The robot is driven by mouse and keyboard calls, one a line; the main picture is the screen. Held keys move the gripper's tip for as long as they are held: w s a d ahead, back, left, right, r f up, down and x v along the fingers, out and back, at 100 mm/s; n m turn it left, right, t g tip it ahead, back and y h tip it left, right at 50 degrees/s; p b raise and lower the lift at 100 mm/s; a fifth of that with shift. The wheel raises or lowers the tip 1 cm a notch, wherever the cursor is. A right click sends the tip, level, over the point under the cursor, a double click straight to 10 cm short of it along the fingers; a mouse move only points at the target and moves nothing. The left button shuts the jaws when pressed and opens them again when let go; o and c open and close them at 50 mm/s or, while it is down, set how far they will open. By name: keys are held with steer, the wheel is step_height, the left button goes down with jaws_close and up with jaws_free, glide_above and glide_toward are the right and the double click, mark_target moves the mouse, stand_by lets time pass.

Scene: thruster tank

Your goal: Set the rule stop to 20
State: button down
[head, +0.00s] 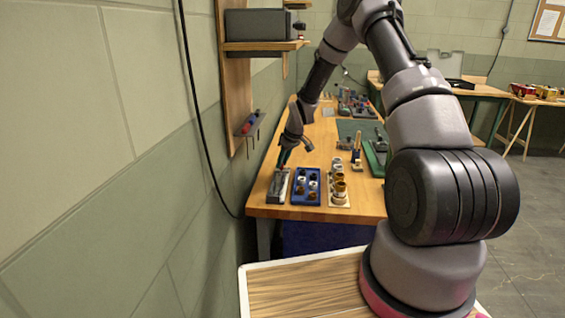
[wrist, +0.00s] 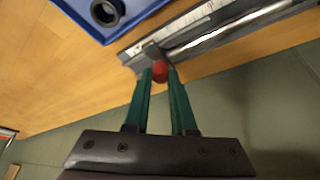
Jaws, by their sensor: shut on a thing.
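The rule (wrist: 205,22) shows in the wrist view as a grey bar with a pale marked scale, lying on the wooden bench. The stop (wrist: 150,53) is a grey block at the bar's left end, with a red knob (wrist: 160,69) facing me. My gripper (wrist: 160,80) has two green fingers closed on the red knob. In the head view the rule (head: 277,188) lies at the bench's near left corner, with my gripper (head: 283,158) at its far end. The scale numbers are too small to read.
A blue tray (wrist: 75,12) with dark round parts lies close beside the rule; it also shows in the head view (head: 296,199). A pale rack (head: 338,200) with brass pieces stands right of it. The green wall is close on the left.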

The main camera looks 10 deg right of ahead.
steer(key=shift+w+d, duration=0.25)
steer(key=shift+w, duration=0.5)
steer(key=shift+w+d, duration=0.2)
steer(key=shift+w, duration=0.55)
steer(key=c, duration=0.7)
jaws_free()
steer(key=shift+c, duration=0.2)
steer(key=shift+s+r, duration=0.1)
steer(key=v, duration=1)
steer(key=shift+s+r, duration=0.15)
steer(key=shift+r, duration=0.15)
steer(key=shift+s+d, duration=0.1)
steer(key=shift+d, duration=0.05)
